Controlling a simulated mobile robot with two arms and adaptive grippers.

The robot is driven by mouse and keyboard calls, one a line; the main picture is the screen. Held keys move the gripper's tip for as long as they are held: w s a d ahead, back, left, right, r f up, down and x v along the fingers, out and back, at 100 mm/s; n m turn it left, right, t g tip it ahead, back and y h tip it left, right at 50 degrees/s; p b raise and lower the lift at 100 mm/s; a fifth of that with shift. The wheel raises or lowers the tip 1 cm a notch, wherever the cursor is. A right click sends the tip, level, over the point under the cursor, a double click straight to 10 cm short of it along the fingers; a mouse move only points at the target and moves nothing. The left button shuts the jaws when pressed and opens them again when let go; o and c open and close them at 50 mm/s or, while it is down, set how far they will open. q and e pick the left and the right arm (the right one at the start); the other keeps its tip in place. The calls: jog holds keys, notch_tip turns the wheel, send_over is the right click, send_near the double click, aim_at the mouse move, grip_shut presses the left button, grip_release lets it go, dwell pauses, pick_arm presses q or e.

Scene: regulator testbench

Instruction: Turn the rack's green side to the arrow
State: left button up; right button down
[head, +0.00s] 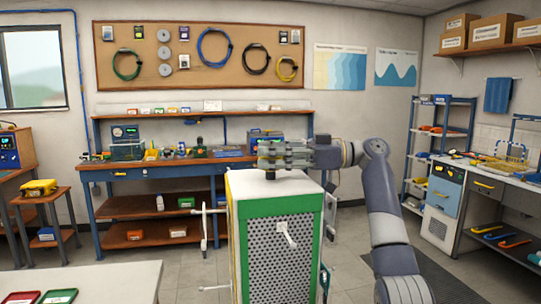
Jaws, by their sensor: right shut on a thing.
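The rack (258,270) stands in the middle foreground, upright, with a white top. Its broad face toward me has a green frame around a grey perforated panel, with a white handle (288,234) on it. A narrow yellow edge shows at its left. My right gripper (268,155) reaches in from the right just above the top. It is shut at a small dark knob (269,175) on the top; the fingers partly hide the grip. No arrow can be made out in this view. My left gripper is not in view.
White bars stick out at the rack's left side. A workbench (150,172) with tools stands behind. A white table (120,280) with trays (60,296) is at the front left. A counter (500,185) and blue shelf (412,150) stand right. Open floor lies around the rack.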

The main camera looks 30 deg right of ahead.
jog(key=c, duration=0.9)
grip_release()
jog(key=shift+w+a+f, duration=0.1)
jog(key=shift+o, duration=0.2)
jog(key=v, duration=1.2)
